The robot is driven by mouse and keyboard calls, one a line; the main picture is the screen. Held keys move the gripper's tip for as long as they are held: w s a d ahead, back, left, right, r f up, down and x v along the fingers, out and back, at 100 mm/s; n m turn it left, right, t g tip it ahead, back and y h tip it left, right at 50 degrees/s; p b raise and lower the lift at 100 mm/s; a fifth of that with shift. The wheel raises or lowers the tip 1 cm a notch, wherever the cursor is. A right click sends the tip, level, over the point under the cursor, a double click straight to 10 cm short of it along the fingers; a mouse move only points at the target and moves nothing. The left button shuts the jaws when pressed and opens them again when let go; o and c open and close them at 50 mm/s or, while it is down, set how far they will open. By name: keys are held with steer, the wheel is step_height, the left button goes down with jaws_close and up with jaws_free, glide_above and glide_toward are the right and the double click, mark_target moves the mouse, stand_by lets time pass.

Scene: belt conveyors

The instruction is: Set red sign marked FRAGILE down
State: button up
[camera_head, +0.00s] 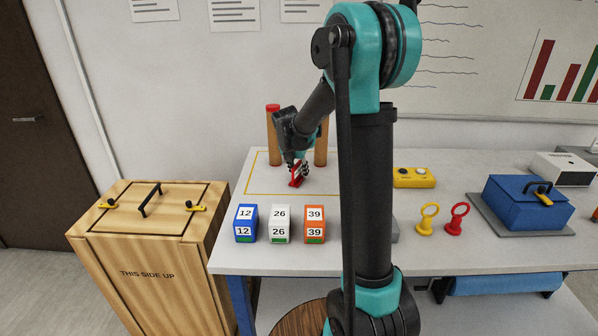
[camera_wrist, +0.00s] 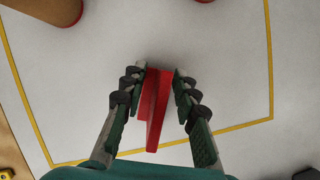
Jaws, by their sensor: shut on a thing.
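The red sign (camera_head: 296,174) is in my gripper over the white table, inside the yellow outlined area. In the wrist view the red sign (camera_wrist: 154,105) shows edge-on between the fingers, and its lettering cannot be read. My gripper (camera_head: 298,164) points down, and its fingers (camera_wrist: 160,82) are shut on the sign. Whether the sign's base touches the table I cannot tell. The yellow outline (camera_head: 248,172) is on the left back part of the table, and its line also runs round the sign in the wrist view (camera_wrist: 268,60).
Two wooden posts with red tops (camera_head: 273,135) stand just behind my gripper. Blue (camera_head: 246,222), white (camera_head: 280,222) and orange (camera_head: 314,223) numbered boxes stand in front of the outline. A wooden crate (camera_head: 150,245) stands left of the table. Free surface lies around the sign.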

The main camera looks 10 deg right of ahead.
steer(key=o, duration=1)
steer(key=shift+f, duration=0.1)
steer(key=shift+o, duration=0.2)
steer(key=v, duration=1.2)
